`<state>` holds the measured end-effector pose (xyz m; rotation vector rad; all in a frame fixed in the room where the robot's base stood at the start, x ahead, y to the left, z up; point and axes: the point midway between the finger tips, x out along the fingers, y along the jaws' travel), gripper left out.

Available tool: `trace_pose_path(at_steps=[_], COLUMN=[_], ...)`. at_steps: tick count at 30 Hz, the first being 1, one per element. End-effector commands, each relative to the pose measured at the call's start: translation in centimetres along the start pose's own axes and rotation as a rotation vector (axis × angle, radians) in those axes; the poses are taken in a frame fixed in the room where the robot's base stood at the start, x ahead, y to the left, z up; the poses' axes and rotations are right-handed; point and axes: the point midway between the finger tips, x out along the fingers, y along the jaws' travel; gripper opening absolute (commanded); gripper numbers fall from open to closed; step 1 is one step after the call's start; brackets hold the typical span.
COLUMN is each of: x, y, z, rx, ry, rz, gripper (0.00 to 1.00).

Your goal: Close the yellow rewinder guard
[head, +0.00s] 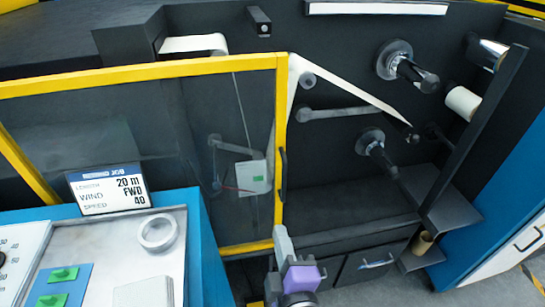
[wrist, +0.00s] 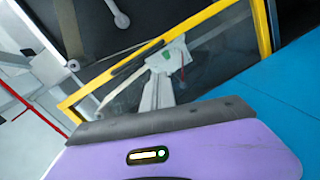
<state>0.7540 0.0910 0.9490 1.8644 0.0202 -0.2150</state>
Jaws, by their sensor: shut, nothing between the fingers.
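The yellow-framed guard (head: 140,75) has a clear panel and spans the left part of the dark machine in the head view. Its right upright carries a black handle (head: 283,174). The spindles right of this upright are uncovered. The guard's yellow frame (wrist: 264,32) also shows tilted in the wrist view. My gripper (head: 283,236) is low at the guard's lower right corner, below the handle, and its fingers are shut and empty. It overlaps the corner in the head view; I cannot tell whether it touches. In the wrist view my gripper (wrist: 160,122) fills the bottom, with a purple body.
Two spindles (head: 408,72) (head: 383,158) and a white web (head: 345,84) are on the right. A dark shelf post (head: 480,130) stands beyond them. A blue console (head: 205,235) with a job sign (head: 108,189) and a tape roll (head: 158,232) stands at lower left. Drawers (head: 370,262) are below.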

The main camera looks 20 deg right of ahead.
Motion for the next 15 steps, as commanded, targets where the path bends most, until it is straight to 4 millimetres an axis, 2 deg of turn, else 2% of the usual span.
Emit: trace_pose_path(at_steps=[1,6,10,15], x=[0.7,1.4,1.1,1.2], y=[1.9,6.2,8.2,9.1], z=[-2.2,-6.2,-7.8,-8.4], rx=[-0.018,-0.067,-0.076,-0.080], ry=[-0.013,-0.108,-0.157,-0.187], rz=[0.037,0.119,0.149,0.160], gripper=[0.00,0.00,0.00,0.00])
